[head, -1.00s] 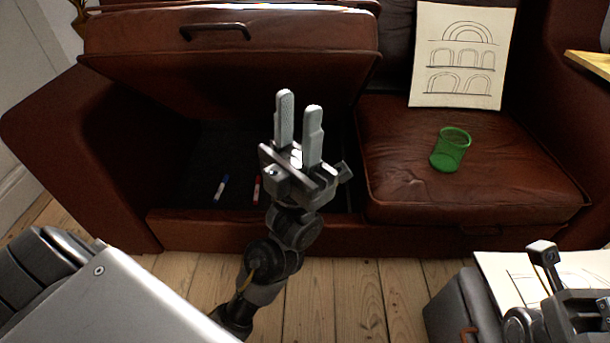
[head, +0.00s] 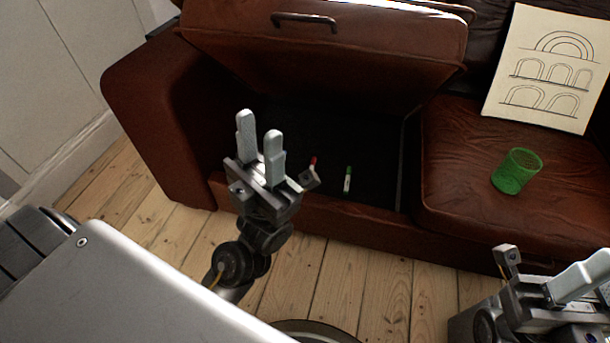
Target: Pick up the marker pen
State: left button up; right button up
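Two marker pens lie in the open storage space under the raised sofa seat. One has a red end (head: 313,164) and a white body partly hidden by my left gripper. The other has a green end and a white label (head: 348,179) and shows in full. A blue-ended pen seen earlier is not visible now. My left gripper (head: 258,127) is open and empty, fingers pointing up, in front of the storage space and left of both pens in the picture. My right gripper (head: 596,272) is at the lower right, partly cut off by the frame edge, so its opening is unclear.
The raised seat (head: 340,55) stands above the storage space. The sofa's front rail (head: 370,218) and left arm (head: 165,125) border it. A green mesh cup (head: 517,171) and an arch drawing (head: 545,70) are on the right seat. The floorboards (head: 375,275) in front are clear.

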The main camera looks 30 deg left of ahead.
aim_at(349, 169)
jog(key=u, duration=3.15)
jog(key=i, duration=0.9)
jog(key=z, duration=2.15)
